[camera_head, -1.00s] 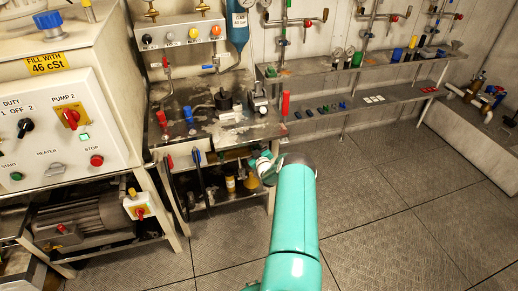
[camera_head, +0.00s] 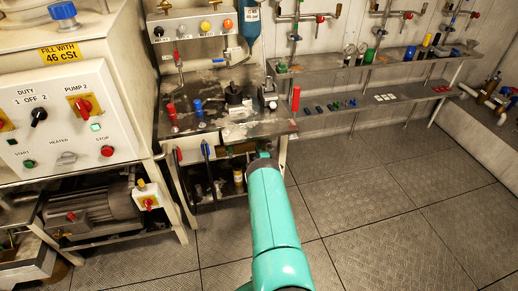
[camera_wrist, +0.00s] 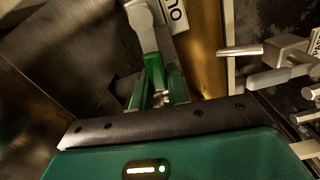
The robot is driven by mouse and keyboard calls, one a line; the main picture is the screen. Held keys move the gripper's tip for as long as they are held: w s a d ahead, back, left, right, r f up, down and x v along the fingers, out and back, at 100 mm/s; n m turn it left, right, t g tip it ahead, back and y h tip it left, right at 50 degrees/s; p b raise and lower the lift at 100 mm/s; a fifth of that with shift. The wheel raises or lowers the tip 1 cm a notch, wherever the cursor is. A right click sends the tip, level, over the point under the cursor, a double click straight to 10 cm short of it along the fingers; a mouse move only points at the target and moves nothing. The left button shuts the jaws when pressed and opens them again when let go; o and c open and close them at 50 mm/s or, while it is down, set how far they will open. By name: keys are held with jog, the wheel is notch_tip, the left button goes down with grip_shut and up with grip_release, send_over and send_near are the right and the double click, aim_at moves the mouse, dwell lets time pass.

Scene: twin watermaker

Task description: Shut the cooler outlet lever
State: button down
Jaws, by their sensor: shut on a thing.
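A pale grey lever (camera_wrist: 143,25) stands at the top of the wrist view, beside a white label partly reading "OU" upside down. My gripper (camera_wrist: 158,92) is shut on the lever's lower part, where green pieces meet it. I cannot tell clearly which green parts are fingers and which belong to the lever. In the head view my teal arm reaches to the front right of the steel bench (camera_head: 225,132), and my gripper is hidden behind the arm's end.
A brass cylinder (camera_wrist: 205,50) stands right behind the lever, with metal handles (camera_wrist: 285,55) close to its right. Red and blue handles (camera_head: 206,150) hang at the bench's front left. The plate floor (camera_head: 360,200) on the right is clear.

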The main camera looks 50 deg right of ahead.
jog(key=shift+s+f+n, duration=0.15)
jog(key=shift+f+n, duration=0.45)
jog(key=shift+n, duration=0.1)
jog(key=c, duration=1.7)
grip_release()
jog(key=o, duration=0.3)
jog(key=shift+a+r, duration=0.1)
jog(key=shift+o, duration=0.2)
jog(key=v, duration=1.3)
jog(key=shift+s+a, duration=0.15)
jog(key=shift+s, duration=0.15)
